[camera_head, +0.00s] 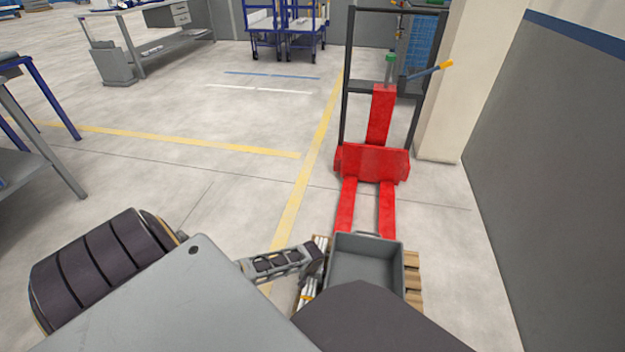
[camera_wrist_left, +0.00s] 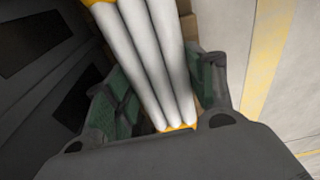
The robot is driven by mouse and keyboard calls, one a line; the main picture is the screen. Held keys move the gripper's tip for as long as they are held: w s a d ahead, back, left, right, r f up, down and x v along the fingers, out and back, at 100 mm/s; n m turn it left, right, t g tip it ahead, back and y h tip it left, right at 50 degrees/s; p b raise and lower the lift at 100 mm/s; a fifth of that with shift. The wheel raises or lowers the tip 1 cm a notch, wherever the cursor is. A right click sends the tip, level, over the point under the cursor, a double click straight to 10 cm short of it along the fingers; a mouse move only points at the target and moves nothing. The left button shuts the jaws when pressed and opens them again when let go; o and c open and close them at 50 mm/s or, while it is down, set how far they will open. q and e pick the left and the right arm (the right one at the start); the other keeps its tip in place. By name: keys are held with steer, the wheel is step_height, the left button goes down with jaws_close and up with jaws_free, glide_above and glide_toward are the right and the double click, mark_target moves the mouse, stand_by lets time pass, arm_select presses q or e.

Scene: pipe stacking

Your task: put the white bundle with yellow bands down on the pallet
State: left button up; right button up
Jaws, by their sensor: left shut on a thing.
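The white bundle with yellow bands (camera_wrist_left: 150,65) is several long white pipes side by side, with a yellow band near each visible end in the left wrist view. In the head view the bundle (camera_head: 307,291) shows partly, at the left side of the grey bin, over the pallet's left edge. My left gripper (camera_head: 314,263) is shut on it; in the left wrist view the fingers lie on both sides of the pipes. The wooden pallet (camera_head: 413,277) is mostly hidden under the bin. I cannot tell whether the bundle touches the pallet. My right gripper is not in view.
An open grey bin (camera_head: 368,264) stands on the pallet, close to the bundle. A red pallet stacker (camera_head: 371,163) stands behind, its forks running to the pallet. A grey wall (camera_head: 545,150) closes the right side.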

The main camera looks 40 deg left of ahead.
arm_select(q)
steer(key=shift+f, duration=0.55)
steer(key=shift+f, duration=0.1)
steer(key=o, duration=1)
